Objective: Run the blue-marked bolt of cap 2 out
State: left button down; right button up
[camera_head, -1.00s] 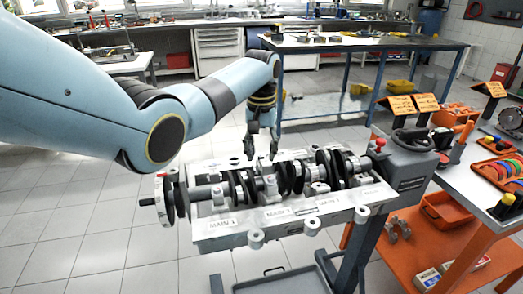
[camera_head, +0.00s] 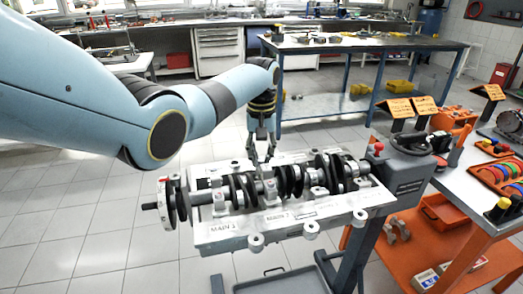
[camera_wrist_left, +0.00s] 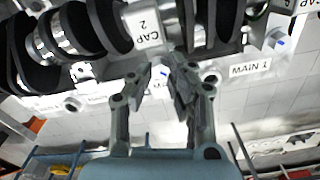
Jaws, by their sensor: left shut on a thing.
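Cap 2 (camera_wrist_left: 146,27), a pale block lettered "CAP 2", sits across the dark crankshaft at the top of the left wrist view. A small blue mark (camera_wrist_left: 164,72) shows just below it, between my fingers, at the blue-marked bolt. My left gripper (camera_head: 262,160) points down over the middle of the crankshaft (camera_head: 290,180) in the head view. In the left wrist view my left gripper (camera_wrist_left: 161,82) is shut on this bolt, and its fingers hide most of it. My right gripper is not in view.
The grey engine block (camera_head: 225,242) with "MAIN" labels lies on a stand. Another cap with a blue-marked bolt (camera_wrist_left: 279,43) is near the "MAIN 1" label (camera_wrist_left: 250,69). An orange-and-grey cart (camera_head: 470,210) with trays stands at right. A blue bench (camera_head: 360,45) is behind.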

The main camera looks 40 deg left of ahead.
pick_arm(q)
jog(key=n+p, duration=0.2)
jog(key=n, duration=0.1)
jog(key=shift+r, duration=0.15)
jog(key=shift+a+n+p, duration=0.1)
jog(key=shift+n+p, duration=0.6)
jog(key=shift+n, duration=0.5)
jog(key=shift+s+n, duration=0.1)
jog(key=shift+n, duration=0.7)
jog(key=shift+f+p, duration=0.2)
jog(key=shift+p, duration=0.1)
jog(key=c, duration=1.3)
grip_release()
jog(key=shift+o, duration=0.2)
notch_tip(320, 180, up, 12)
